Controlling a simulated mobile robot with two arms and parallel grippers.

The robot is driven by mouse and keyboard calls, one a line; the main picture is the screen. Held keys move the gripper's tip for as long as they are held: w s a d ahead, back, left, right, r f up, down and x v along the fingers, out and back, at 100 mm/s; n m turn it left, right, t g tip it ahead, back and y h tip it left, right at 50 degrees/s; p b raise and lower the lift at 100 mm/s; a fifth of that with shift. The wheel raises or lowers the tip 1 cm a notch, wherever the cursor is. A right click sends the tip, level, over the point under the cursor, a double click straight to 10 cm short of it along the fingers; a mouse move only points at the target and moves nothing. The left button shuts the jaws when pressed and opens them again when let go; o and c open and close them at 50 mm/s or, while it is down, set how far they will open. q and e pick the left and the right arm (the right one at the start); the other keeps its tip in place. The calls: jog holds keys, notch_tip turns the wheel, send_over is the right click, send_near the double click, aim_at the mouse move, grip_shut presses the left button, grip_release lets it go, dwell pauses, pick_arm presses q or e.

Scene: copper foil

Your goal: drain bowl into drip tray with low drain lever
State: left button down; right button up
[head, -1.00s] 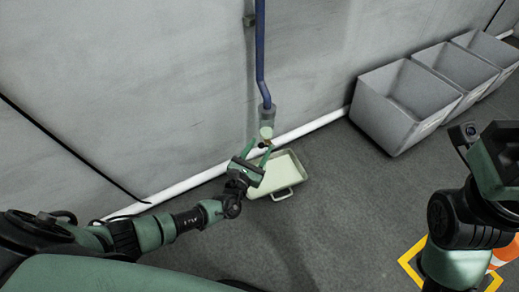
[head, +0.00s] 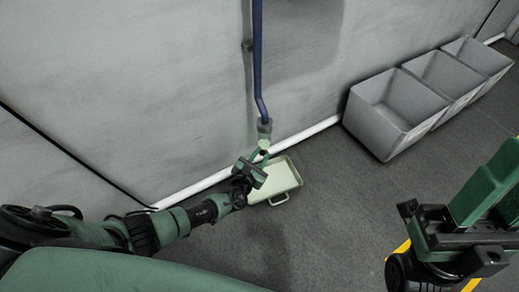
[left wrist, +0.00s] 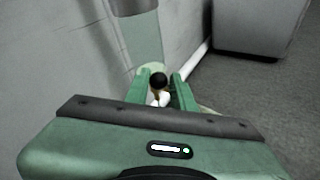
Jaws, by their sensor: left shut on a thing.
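The bowl (head: 264,128) is a small greyish cup at the lower end of a blue pipe on the wall; what looks like its lower part also shows in the left wrist view (left wrist: 145,35). My left gripper (head: 258,157) is just below it, shut on the drain lever, whose black knob (left wrist: 158,80) shows between the green fingers in the left wrist view. The lever is mostly hidden in the head view. The drip tray (head: 287,178), pale and shallow with a handle, lies on the floor below the gripper. My right gripper (head: 490,195) is at the right edge, partly cut off.
The blue pipe (head: 258,65) runs down the grey wall. A white pipe (head: 310,132) runs along the wall's foot. Several grey bins (head: 385,110) stand against the wall at the right. The dark floor in front is clear, with yellow marking near my right arm.

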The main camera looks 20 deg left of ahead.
pick_arm(q)
jog(key=shift+w+r+p, duration=0.15)
jog(key=shift+r+p, duration=0.15)
jog(key=shift+p, duration=0.2)
jog(key=shift+f+g, duration=0.1)
jog(key=shift+g, duration=0.2)
jog(key=c, duration=1.2)
grip_release()
jog(key=shift+d, duration=0.1)
